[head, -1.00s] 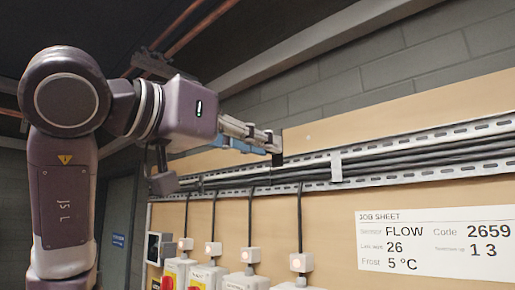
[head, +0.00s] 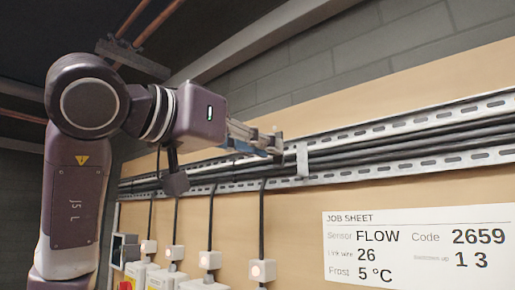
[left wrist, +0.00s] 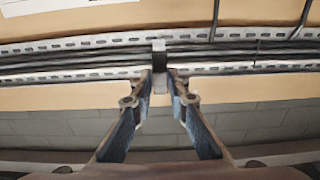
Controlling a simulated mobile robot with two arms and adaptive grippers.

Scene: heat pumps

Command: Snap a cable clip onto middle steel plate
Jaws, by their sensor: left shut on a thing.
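My left gripper (head: 270,144) reaches in from the left in front of the cable rails. Its fingers are shut on a small dark cable clip (head: 278,144) at the tips. A grey steel plate (head: 302,159) stands upright across the rails, a little right of the fingertips. In the left wrist view the fingertips (left wrist: 160,76) frame the dark clip (left wrist: 160,61), which lines up with the grey plate (left wrist: 158,45) behind it. A gap shows in the head view; exact depth is hard to tell. My right gripper is not in view. No other plates are clearly visible.
Black cables (head: 385,141) run between two slotted metal rails (head: 430,167) on the tan board. A job sheet (head: 420,245) hangs below right. Several switch boxes (head: 205,284) with cables stand below the arm. A grey block wall (head: 330,65) lies above.

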